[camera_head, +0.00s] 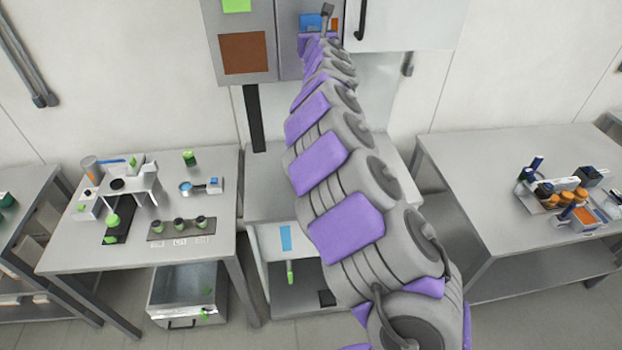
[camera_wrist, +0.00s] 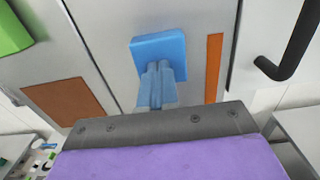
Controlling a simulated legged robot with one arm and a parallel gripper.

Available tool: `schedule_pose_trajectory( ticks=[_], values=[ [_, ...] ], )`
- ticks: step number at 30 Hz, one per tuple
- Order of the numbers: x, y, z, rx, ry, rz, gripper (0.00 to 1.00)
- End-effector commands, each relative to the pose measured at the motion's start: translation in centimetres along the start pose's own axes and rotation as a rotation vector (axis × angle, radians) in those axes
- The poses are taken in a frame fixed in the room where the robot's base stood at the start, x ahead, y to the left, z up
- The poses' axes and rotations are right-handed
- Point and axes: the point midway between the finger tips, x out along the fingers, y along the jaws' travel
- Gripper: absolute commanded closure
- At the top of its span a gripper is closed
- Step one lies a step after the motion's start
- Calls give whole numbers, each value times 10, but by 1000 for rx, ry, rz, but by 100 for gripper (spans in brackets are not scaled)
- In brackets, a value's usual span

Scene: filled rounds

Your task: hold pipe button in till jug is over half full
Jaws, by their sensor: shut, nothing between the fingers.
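My gripper (camera_head: 319,38) is at the far end of my raised arm, up against the grey cabinet front. In the wrist view its dark riveted edge (camera_wrist: 160,125) and purple cover fill the bottom; it is shut and holds nothing. A blue block (camera_wrist: 160,48) is on the cabinet panel just beyond, and it also shows in the head view (camera_head: 311,22). A narrower blue-grey piece (camera_wrist: 157,85) stands between the block and my gripper, its lower end hidden. I cannot tell whether my gripper touches it. I cannot make out the button, the pipe or the jug for certain.
An orange strip (camera_wrist: 213,68) and a black handle (camera_wrist: 290,45) are right of the blue block. A brown panel (camera_head: 243,53) is left. The left table (camera_head: 70,255) holds small equipment; the right table (camera_head: 470,160) holds a loaded tray. My arm hides much of the middle bench.

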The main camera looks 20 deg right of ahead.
Motion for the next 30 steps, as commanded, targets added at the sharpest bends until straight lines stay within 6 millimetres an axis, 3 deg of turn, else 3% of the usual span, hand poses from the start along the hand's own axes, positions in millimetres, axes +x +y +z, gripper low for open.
schedule_pose_trajectory(
  ticks=[21, 30],
  values=[
    [-54, 0, 2, -2, -3, -1, 100],
    [-61, -1, 1, 1, -1, -2, 100]
  ],
)
